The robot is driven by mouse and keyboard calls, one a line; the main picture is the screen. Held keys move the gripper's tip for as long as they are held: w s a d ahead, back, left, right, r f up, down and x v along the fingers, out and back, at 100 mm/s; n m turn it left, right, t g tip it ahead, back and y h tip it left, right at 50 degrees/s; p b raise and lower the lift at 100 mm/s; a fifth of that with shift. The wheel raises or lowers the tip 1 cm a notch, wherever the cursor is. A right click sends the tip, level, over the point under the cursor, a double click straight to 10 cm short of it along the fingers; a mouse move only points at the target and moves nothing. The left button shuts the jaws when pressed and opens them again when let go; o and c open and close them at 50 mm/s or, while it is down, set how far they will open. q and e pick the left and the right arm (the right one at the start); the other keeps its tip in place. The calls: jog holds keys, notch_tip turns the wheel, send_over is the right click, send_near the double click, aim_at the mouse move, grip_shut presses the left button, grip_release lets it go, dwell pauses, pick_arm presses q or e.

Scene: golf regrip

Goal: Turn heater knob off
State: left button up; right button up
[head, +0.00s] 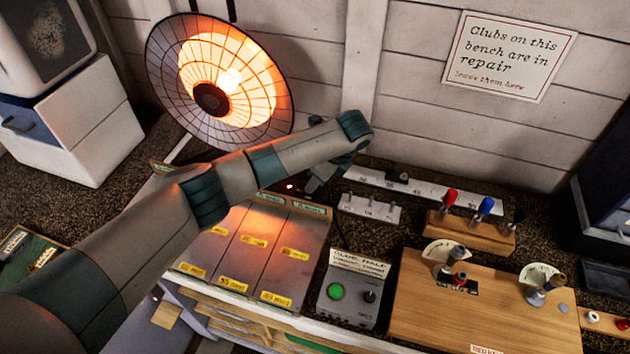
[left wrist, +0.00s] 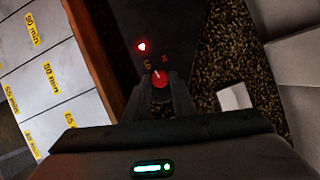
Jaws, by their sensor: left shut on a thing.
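The heater (head: 218,85) stands at the back left in the head view, its round caged dish glowing orange. In the left wrist view, a dark control panel (left wrist: 168,28) carries a lit red lamp (left wrist: 142,47) and a small red knob (left wrist: 160,80) with a pale pointer mark. Faint orange marks show just above the knob. My left gripper (left wrist: 161,84) has its two fingers on either side of the knob and is shut on it. In the head view my left arm hides the knob and most of the panel; my left gripper (head: 318,180) is partly hidden too. My right gripper is not in view.
Grey boxes with yellow labels (head: 250,248) lie in front of the heater panel. A small box with a green button (head: 336,291) and a wooden board with gauges (head: 480,310) stand to the right. A sign (head: 510,55) hangs on the wall.

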pick_arm(q)
jog(key=n, duration=0.1)
jog(key=n+g, duration=0.1)
jog(key=n, duration=0.1)
jog(key=n+b, duration=0.1)
jog(key=shift+w+d+f+n+g+y, duration=0.1)
jog(key=shift+w+d+n+g+y, duration=0.05)
jog(key=shift+w+n+g+y, duration=0.2)
jog(key=n+g+b, duration=0.1)
jog(key=n+b, duration=0.1)
jog(key=n, duration=0.1)
jog(key=shift+w+n+g, duration=0.1)
jog(key=shift+n+g, duration=0.15)
jog(key=shift+n, duration=0.1)
jog(key=n+b, duration=0.2)
jog(key=n+g+b, duration=0.1)
jog(key=n+b, duration=0.1)
jog(key=n+g+b, duration=0.1)
jog(key=n+b, duration=0.1)
jog(key=shift+w+f+b, duration=0.15)
jog(key=shift+w+b, duration=0.1)
jog(key=shift+b, duration=0.15)
jog(key=shift+w+a+r+n+g+h+b, duration=0.1)
jog(key=shift+a+r+n+g+h+b, duration=0.1)
jog(key=shift+n+h+b, duration=0.3)
jog(key=shift+a+r+n+g+h+b, duration=0.1)
jog(key=shift+n+g+h+b, duration=0.1)
jog(key=shift+n+b, duration=0.45)
jog(key=o, duration=1)
